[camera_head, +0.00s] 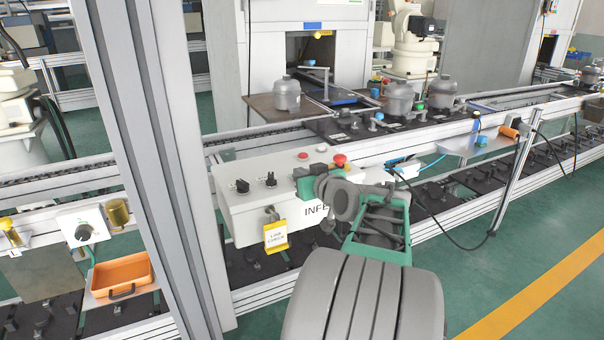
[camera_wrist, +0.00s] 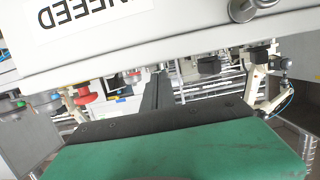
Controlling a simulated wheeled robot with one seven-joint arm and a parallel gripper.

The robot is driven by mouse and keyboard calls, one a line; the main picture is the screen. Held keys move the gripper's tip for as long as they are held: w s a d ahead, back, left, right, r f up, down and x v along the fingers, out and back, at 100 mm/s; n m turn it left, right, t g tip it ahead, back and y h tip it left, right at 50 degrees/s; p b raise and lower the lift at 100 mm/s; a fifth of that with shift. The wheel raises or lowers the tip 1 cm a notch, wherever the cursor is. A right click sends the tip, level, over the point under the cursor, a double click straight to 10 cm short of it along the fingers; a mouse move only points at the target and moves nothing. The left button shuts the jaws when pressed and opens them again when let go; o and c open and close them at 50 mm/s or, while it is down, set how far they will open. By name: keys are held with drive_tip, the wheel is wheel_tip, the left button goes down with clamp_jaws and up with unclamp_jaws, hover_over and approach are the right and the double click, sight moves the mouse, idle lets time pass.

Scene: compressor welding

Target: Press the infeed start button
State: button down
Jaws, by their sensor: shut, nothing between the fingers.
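The white control box (camera_head: 245,212) labelled INFEED stands at the front of the conveyor in the head view. Its top carries two black switches (camera_head: 256,183), a small red button (camera_head: 303,155) and a red mushroom button (camera_head: 339,160). My gripper (camera_head: 304,181) is over the right part of the box top and hides some of it; no start button can be made out there. In the wrist view, my gripper (camera_wrist: 158,85) is shut and empty, with the box front (camera_wrist: 175,35) upside down above it. A red mushroom button (camera_wrist: 87,95) shows left of the fingers, black switches (camera_wrist: 208,66) to the right. Contact cannot be told.
A yellow tag (camera_head: 276,236) hangs from the box front. A tall grey post (camera_head: 165,150) stands left of the box. Grey compressors (camera_head: 398,98) sit on the conveyor behind it. An orange tray (camera_head: 122,278) is at lower left. Green floor (camera_head: 480,260) is open at right.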

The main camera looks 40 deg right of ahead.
drive_tip(key=r, duration=0.2)
drive_tip(key=r+p, duration=0.1)
drive_tip(key=shift+s+r, duration=0.25)
drive_tip(key=shift+r, duration=0.15)
drive_tip(key=v, duration=0.9)
drive_tip(key=shift+s+a, duration=0.2)
drive_tip(key=shift+s, duration=0.05)
drive_tip(key=shift+r, duration=0.1)
